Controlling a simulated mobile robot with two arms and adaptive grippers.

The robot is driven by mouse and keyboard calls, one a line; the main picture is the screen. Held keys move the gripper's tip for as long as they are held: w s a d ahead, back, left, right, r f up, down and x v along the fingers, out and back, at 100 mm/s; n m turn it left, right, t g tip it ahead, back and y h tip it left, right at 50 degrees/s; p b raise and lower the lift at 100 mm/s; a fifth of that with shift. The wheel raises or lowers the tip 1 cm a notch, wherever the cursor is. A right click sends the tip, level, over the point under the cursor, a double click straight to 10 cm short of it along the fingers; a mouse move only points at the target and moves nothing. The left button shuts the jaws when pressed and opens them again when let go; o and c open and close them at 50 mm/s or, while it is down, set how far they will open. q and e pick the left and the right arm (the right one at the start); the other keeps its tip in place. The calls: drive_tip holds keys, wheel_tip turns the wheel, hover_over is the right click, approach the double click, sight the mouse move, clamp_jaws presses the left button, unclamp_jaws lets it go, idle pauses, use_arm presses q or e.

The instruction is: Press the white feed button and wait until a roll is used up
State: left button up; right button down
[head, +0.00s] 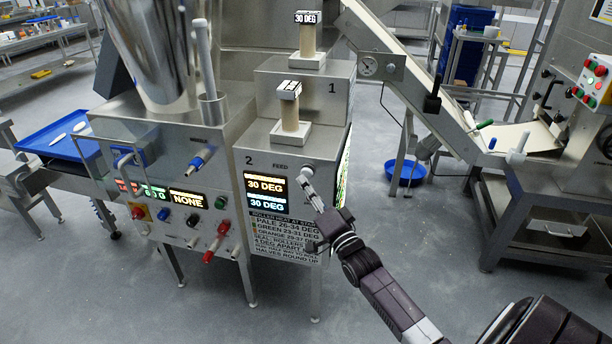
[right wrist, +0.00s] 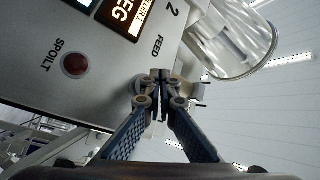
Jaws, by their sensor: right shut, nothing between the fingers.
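The white feed button (head: 308,172) is on the front of the machine, right of the "FEED" label. My right gripper (head: 311,186) is shut and empty, its fingertips at the button from below right. In the right wrist view the shut fingertips (right wrist: 160,78) cover most of the button beside the "FEED" label; I cannot tell if it is pressed in. A pale roll (head: 290,116) stands upright on the station marked 2, and another pale roll (head: 306,40) on the station marked 1. Each has a tag on top; the far one reads "30 DEG". My left gripper is not in view.
Two lit displays (head: 266,194) read "30 DEG" beside the button. A panel with knobs and red handles (head: 208,256) is to the left. A blue tray (head: 60,135) is at far left, a conveyor chute (head: 430,95) at right. A dark red "SPOILT" lamp (right wrist: 75,65) shows in the wrist view.

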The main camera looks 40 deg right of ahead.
drive_tip(key=shift+w+d, duration=0.4)
drive_tip(key=shift+d, duration=0.05)
idle(0.8)
drive_tip(key=shift+s+a, duration=0.1)
drive_tip(key=shift+s+a+p, duration=0.4)
drive_tip(key=shift+s+a, duration=0.05)
drive_tip(key=shift+a, duration=0.1)
idle(0.3)
drive_tip(key=s+a+p, duration=0.2)
drive_tip(key=s+a, duration=0.1)
drive_tip(key=shift+s+a+p, duration=0.15)
drive_tip(key=shift+a+p, duration=0.25)
idle(0.6)
